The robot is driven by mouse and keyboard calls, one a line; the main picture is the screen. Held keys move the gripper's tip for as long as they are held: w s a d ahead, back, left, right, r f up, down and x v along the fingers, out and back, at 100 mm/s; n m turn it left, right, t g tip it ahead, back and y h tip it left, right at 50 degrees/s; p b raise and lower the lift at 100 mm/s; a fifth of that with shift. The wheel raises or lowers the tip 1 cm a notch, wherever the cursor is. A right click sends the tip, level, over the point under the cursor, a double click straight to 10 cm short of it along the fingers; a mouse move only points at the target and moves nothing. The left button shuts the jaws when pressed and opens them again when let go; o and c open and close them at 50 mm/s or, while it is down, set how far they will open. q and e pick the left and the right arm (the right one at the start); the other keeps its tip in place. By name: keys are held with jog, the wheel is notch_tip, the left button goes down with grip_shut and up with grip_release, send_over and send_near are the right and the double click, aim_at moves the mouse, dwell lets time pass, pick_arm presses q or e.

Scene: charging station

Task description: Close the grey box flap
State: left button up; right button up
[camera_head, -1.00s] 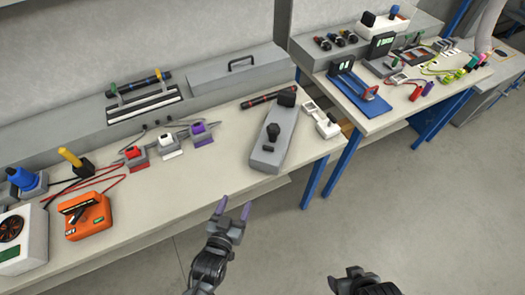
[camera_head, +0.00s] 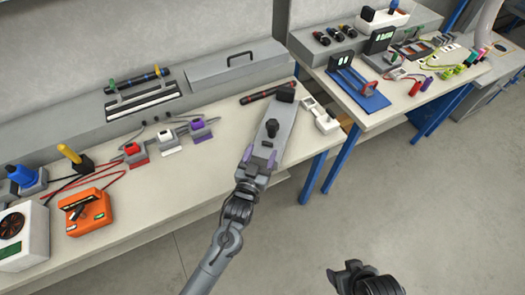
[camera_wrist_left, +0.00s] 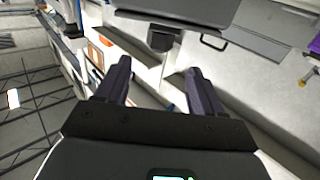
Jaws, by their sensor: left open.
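The long grey box (camera_head: 120,125) runs along the wall at the back of the left table. Its right part has a grey flap (camera_head: 225,75) with a black handle (camera_head: 240,60); it looks flat, and I cannot tell whether it is fully shut. The handle also shows in the left wrist view (camera_wrist_left: 214,43). My right gripper (camera_head: 350,272) is low at the bottom, apart from the table.
A white connector (camera_head: 322,118) lies right of the grey device, and a black-red rod (camera_head: 268,93) lies behind it. Small coloured plugs (camera_head: 168,140) and an orange unit (camera_head: 88,212) are at left. The second table (camera_head: 400,110) holds several tools.

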pick_arm(q)
jog(key=shift+x, duration=0.8)
grip_shut()
grip_release()
jog(key=shift+s, duration=0.15)
